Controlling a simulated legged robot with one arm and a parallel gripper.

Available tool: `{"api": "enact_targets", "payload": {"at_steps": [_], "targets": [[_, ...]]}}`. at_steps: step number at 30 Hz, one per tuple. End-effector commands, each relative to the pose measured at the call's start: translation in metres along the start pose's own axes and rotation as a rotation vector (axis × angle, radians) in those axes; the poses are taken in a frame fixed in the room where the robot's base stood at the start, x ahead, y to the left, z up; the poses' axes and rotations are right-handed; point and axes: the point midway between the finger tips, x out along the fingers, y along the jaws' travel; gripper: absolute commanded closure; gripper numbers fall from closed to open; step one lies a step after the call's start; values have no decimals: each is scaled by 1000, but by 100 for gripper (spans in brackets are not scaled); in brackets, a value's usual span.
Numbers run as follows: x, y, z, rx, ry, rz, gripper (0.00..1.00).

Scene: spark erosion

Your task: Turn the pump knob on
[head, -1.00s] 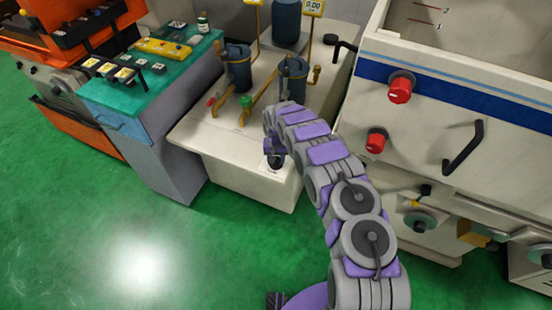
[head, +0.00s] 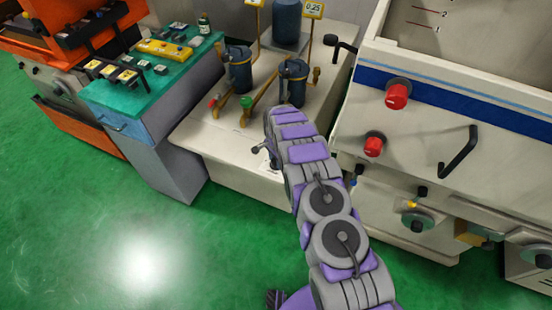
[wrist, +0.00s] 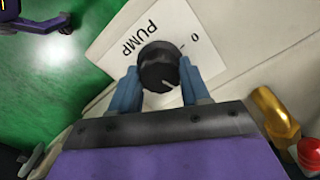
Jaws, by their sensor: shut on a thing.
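The black pump knob (wrist: 157,66) sits on a white plate (wrist: 118,47) marked PUMP and 0 in the wrist view. A white line on the knob lies near its lower edge, away from the 0 mark. My gripper (wrist: 160,72) has its two blue fingers on either side of the knob and is shut on it. I cannot make out the knob there.
A yellow display (head: 314,9) reads 0.25. Blue filter canisters (head: 238,70) and pipes with a green valve (head: 246,102) stand on the tank. A cream machine with red knobs (head: 397,95) is at right, a teal-topped cabinet (head: 150,80) at left. Green floor is open in front.

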Motion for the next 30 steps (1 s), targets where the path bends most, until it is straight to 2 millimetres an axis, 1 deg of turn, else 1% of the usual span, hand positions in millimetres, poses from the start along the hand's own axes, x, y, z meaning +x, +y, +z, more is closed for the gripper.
{"api": "enact_targets", "payload": {"at_steps": [6, 12, 20, 30], "targets": [[-2, -2, -1, 146, 3, -7, 84], [-1, -2, -1, 232, 3, -8, 84], [-1, -3, -2, 280, 3, -9, 84], [-1, -3, -1, 284, 2, -9, 84]]}}
